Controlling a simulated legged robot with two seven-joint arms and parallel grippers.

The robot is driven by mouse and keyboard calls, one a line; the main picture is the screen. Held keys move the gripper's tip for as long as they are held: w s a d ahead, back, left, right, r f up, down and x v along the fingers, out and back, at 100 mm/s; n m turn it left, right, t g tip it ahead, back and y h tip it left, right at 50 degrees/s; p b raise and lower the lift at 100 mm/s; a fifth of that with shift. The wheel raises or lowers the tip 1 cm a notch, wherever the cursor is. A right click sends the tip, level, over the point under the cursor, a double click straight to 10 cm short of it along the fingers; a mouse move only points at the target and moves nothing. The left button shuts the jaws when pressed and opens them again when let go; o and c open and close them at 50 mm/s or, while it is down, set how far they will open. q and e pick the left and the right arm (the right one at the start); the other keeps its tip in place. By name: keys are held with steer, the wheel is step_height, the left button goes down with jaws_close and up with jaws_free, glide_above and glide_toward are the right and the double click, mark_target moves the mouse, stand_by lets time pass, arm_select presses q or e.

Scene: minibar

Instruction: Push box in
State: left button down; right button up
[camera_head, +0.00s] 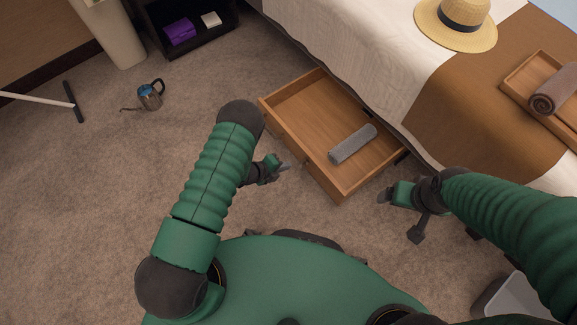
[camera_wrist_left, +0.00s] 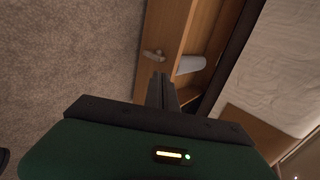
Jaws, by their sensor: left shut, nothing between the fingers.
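The box is a wooden drawer (camera_head: 291,110) pulled out from under the bed, with a rolled grey towel (camera_head: 353,144) lying inside it. In the left wrist view the drawer's front panel (camera_wrist_left: 168,30) carries a small knob (camera_wrist_left: 152,55), and the grey towel (camera_wrist_left: 190,65) shows behind it. My left gripper (camera_head: 287,168) is shut and empty, close in front of the drawer's front panel. Its fingers (camera_wrist_left: 161,88) point toward the panel near the knob; I cannot tell whether they touch. My right gripper (camera_head: 384,197) is near the drawer's right front corner; its fingers are unclear.
The bed (camera_head: 350,45) stands behind the drawer, with a straw hat (camera_head: 456,22) and a wooden tray (camera_head: 516,84) holding a brown rolled towel on it. A grey bin (camera_head: 512,300) is at lower right.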

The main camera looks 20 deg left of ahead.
arm_select(q)
steer(key=b+x, duration=0.2)
steer(key=x, duration=0.1)
steer(key=r+b+x, duration=0.1)
steer(key=b+x, duration=0.1)
steer(key=x, duration=0.1)
steer(key=w+d+b+x, duration=0.1)
steer(key=b+x, duration=0.1)
steer(key=x, duration=0.1)
steer(key=shift+w+d, duration=0.1)
steer(key=shift+w, duration=0.25)
steer(key=shift+w+d+r, duration=0.1)
steer(key=shift+r, duration=0.05)
steer(key=shift+w, duration=0.1)
